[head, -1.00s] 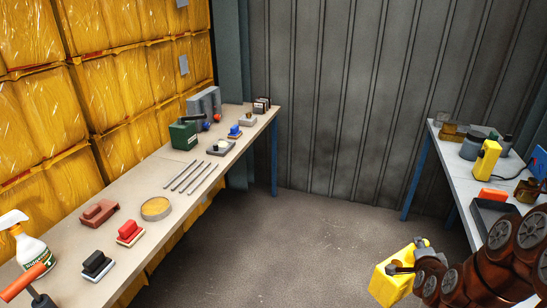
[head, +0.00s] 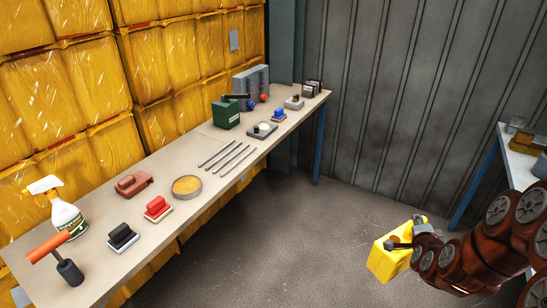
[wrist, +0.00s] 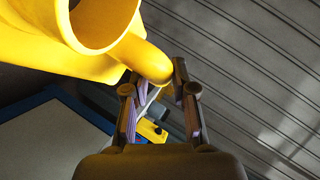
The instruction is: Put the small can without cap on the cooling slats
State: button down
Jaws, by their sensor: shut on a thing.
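A yellow can (head: 390,254) hangs from my gripper (head: 408,243) above the floor at the lower right of the head view. In the wrist view the can (wrist: 75,45) fills the upper left. Its round mouth is open, with no cap on it. My gripper (wrist: 155,88) is shut on the can's handle there. The cooling slats (head: 226,157) are thin grey parallel bars lying on the long left bench (head: 160,165), well to the left of the can. Nothing rests on them.
Near the slats stand a green can (head: 226,115), a grey tray (head: 262,130) and a round dish (head: 187,186). A brown-red block (head: 134,186), red and black stampers and a spray bottle (head: 62,215) are nearer. Open floor lies between the bench and my gripper.

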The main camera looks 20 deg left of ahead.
aim_at(224, 158)
jog(key=u, duration=1.65)
